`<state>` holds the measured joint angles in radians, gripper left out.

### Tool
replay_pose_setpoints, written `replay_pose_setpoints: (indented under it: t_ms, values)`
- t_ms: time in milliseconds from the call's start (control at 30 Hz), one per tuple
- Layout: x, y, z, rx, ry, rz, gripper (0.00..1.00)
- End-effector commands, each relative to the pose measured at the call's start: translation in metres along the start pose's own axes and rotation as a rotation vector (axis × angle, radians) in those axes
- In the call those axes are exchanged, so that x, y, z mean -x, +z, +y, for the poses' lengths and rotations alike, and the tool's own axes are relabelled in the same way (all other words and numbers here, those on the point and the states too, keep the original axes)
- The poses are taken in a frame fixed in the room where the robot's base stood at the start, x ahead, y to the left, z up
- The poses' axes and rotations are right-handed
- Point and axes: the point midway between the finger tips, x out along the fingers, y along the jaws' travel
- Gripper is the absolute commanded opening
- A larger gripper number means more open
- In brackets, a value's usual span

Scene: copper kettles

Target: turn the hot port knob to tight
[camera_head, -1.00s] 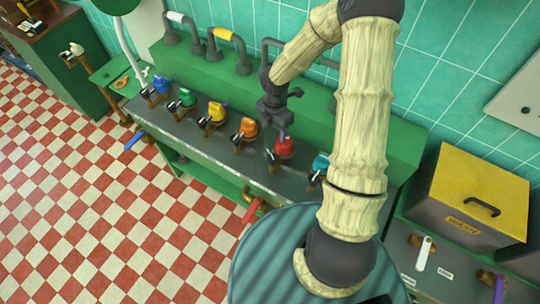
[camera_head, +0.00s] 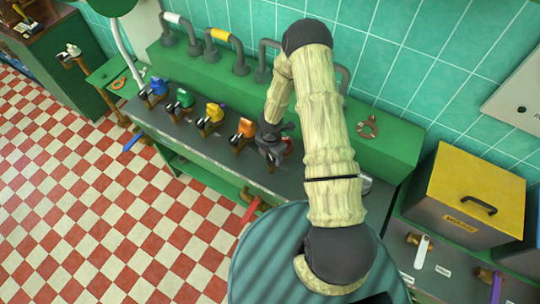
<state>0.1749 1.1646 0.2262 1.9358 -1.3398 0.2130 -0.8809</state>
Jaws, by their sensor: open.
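A row of coloured knobs on brass valves runs along the grey bench (camera_head: 215,152): blue (camera_head: 158,86), green (camera_head: 185,98), yellow (camera_head: 215,111), orange (camera_head: 246,127) and red (camera_head: 288,146). No label shows which one is the hot port knob. My gripper (camera_head: 271,158) is open and points down at the red knob, covering most of it. I cannot tell whether its fingers touch or surround the knob. The teal knob at the right end is hidden behind my arm.
A red lever (camera_head: 250,209) and a blue lever (camera_head: 133,141) stick out at the bench front. Bent pipes, one with a yellow band (camera_head: 221,35), rise from the green ledge behind. A brass fitting (camera_head: 367,127) lies on that ledge. A yellow-lidded box (camera_head: 470,190) stands at right.

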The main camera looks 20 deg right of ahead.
Motion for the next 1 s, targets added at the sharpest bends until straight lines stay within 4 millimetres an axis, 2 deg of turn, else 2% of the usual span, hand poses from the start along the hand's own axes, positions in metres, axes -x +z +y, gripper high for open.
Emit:
replay_pose_setpoints:
  t_ms: [133,367,467,600,633,667,1000]
  values:
    - [-0.0087,0.0005,-0.0002,0.0,0.0,-0.001,0.59]
    - [-0.0093,0.0006,-0.0003,-0.001,0.0,0.0,0.59]
    - [-0.0092,0.0005,-0.0002,-0.001,0.0,0.0,0.43]
    - [-0.0091,0.0002,0.0,0.0,0.0,0.0,0.16]
    - [-0.009,0.0001,0.0001,0.0,0.0,0.0,0.14]
    - [-0.009,-0.005,0.0033,0.004,0.001,0.0,0.14]
    - [-0.0096,-0.0011,0.0015,-0.036,0.003,0.001,0.14]
